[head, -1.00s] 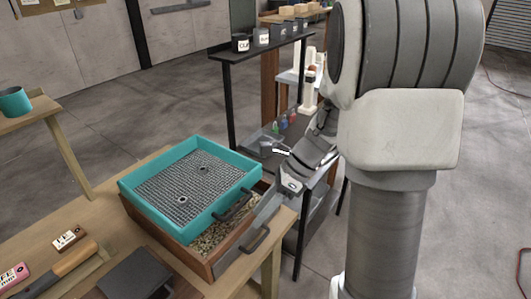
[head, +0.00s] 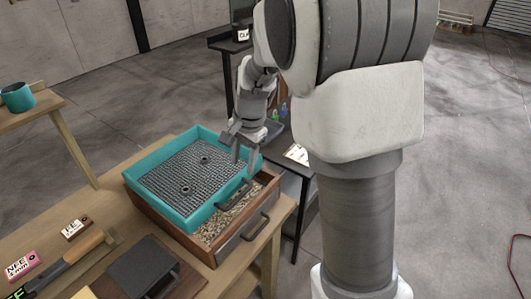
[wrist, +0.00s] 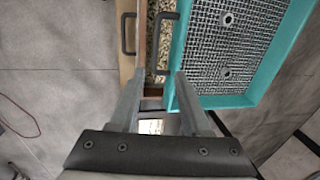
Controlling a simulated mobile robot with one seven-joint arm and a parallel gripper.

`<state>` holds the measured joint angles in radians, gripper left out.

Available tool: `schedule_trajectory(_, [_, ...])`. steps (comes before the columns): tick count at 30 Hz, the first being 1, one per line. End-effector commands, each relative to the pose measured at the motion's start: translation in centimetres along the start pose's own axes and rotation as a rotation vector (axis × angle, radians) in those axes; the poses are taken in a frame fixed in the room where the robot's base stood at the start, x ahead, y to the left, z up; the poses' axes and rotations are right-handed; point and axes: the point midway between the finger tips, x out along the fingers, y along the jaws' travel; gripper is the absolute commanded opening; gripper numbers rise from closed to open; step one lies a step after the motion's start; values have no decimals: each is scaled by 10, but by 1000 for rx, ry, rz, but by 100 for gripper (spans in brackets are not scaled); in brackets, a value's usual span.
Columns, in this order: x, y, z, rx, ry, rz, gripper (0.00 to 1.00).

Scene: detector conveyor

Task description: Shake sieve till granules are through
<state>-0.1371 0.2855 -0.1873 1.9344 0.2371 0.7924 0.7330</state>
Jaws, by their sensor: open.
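The teal sieve (head: 150,172) with a dark wire mesh sits on a wooden box (head: 210,252) on the workbench. Two small dark ring-shaped pieces (head: 186,189) lie on the mesh, which otherwise looks bare. Pale granules (head: 220,226) show in the box under the sieve's front edge. The sieve has a dark handle (head: 234,194) on its near right side; it also shows in the wrist view (wrist: 165,42). My gripper (head: 243,150) is open and empty, above the sieve's right end. In the wrist view its fingers (wrist: 158,85) point toward the handle, apart from it.
The box has its own dark handle (head: 256,228). A dark block (head: 140,265), a wooden-handled tool (head: 88,244) and labelled boxes (head: 75,228) lie on the bench at left. A black shelf (head: 290,155) stands behind my arm. A teal mug (head: 17,97) stands on another table.

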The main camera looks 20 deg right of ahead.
Motion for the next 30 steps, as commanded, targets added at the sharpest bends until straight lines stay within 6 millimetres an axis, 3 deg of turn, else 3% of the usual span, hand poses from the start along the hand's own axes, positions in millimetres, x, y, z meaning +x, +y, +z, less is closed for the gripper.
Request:
schedule_trajectory(18, [124, 3, 1, 4, -4, 7, 47])
schedule_trajectory(27, [111, 61, 1, 9, -1, 2, 47])
schedule_trajectory(30, [86, 57, 0, 1, 2, -2, 47])
